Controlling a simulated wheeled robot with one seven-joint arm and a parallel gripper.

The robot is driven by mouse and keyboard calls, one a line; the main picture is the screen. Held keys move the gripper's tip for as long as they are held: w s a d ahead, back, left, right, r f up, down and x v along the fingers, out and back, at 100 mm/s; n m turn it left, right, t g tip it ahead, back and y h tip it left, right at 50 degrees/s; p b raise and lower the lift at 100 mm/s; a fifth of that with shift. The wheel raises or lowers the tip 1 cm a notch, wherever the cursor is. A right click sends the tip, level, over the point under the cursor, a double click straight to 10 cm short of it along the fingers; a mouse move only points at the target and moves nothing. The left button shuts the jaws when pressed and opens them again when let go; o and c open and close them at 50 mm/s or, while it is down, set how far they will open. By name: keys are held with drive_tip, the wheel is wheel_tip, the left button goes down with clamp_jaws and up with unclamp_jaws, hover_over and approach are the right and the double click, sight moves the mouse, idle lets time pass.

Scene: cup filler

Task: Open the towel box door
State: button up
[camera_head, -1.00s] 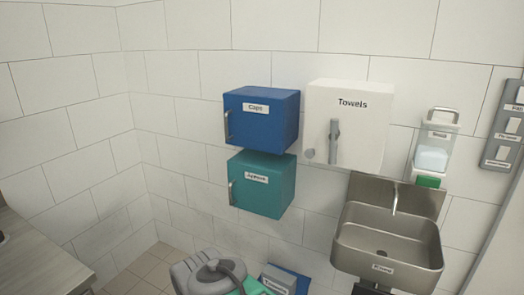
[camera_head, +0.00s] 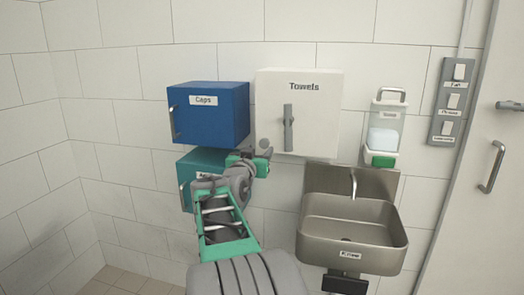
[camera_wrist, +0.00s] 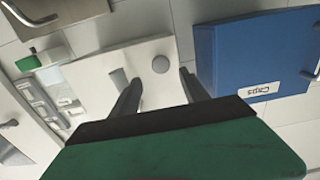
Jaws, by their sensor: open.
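The white towel box (camera_head: 318,100), labelled "Towels", hangs on the wall, and its door looks shut. A grey vertical handle (camera_head: 288,128) is on its front, with a grey round knob (camera_head: 264,143) to the lower left. My gripper (camera_head: 256,158) is at the box's lower left corner, just below the knob. In the wrist view the box (camera_wrist: 100,62) appears turned, with the knob (camera_wrist: 160,64) just beyond the fingertips. There my gripper (camera_wrist: 159,78) has its two dark fingers spread apart with nothing between them. The handle is partly hidden behind one finger.
The blue "Caps" box (camera_head: 207,112) hangs close left of the towel box. The teal box (camera_head: 196,162) below it is partly covered by my arm. A steel sink (camera_head: 352,232) and a soap dispenser (camera_head: 384,130) are to the right, with a switch panel (camera_head: 453,100) beyond.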

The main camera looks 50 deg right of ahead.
sight(264, 143)
drive_tip(key=p+x, duration=0.1)
drive_tip(key=x, duration=0.5)
drive_tip(key=shift+w, duration=0.15)
drive_tip(key=shift+c, duration=0.4)
clamp_jaws()
idle(0.7)
